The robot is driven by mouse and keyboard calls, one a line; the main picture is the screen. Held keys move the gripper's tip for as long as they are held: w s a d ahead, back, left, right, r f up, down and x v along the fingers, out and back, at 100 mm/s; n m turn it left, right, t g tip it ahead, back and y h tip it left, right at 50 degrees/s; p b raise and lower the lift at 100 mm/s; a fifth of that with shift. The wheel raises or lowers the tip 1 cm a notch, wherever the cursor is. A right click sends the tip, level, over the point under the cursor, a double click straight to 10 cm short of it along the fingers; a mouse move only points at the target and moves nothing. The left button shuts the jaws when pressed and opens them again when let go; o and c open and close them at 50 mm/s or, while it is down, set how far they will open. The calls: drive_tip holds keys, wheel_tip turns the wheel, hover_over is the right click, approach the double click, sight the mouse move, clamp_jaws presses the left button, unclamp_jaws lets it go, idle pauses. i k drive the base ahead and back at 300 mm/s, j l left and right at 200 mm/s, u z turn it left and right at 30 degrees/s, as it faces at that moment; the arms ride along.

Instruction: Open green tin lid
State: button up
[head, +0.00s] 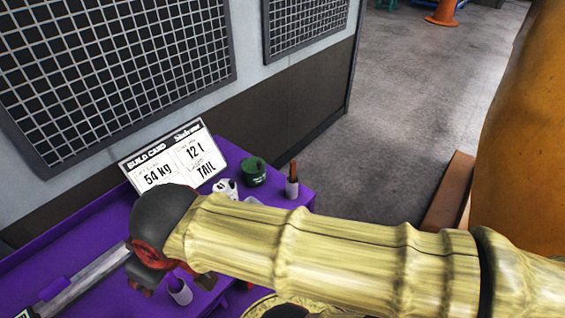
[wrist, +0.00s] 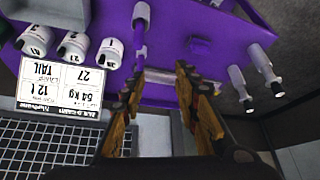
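The green tin (head: 253,173) stands upright on the far right part of the purple table in the head view, beside the build card. Its top looks dark, and I cannot make out the lid clearly. My gripper is to the left of the tin and nearer in the head view, mostly hidden behind my wrist. In the wrist view my gripper (wrist: 159,72) has its two orange and black fingers spread apart, with nothing between them. Purple surface shows beyond the fingertips.
A build card (head: 172,158) stands at the table's back edge. White canisters (head: 225,188) and a brown-handled tool in a holder (head: 292,180) flank the tin. The purple table (head: 75,245) also bears a long grey bar (head: 88,284). A mesh-panelled wall (head: 110,65) rises behind.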

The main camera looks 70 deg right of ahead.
sight(253, 165)
drive_tip(key=z, duration=1.85)
drive_tip(key=i+l+u, duration=0.2)
drive_tip(key=l, duration=0.15)
drive_tip(key=l+u, duration=0.2)
drive_tip(key=l, duration=0.15)
drive_tip(key=i+l+u, duration=0.2)
drive_tip(key=l, duration=0.15)
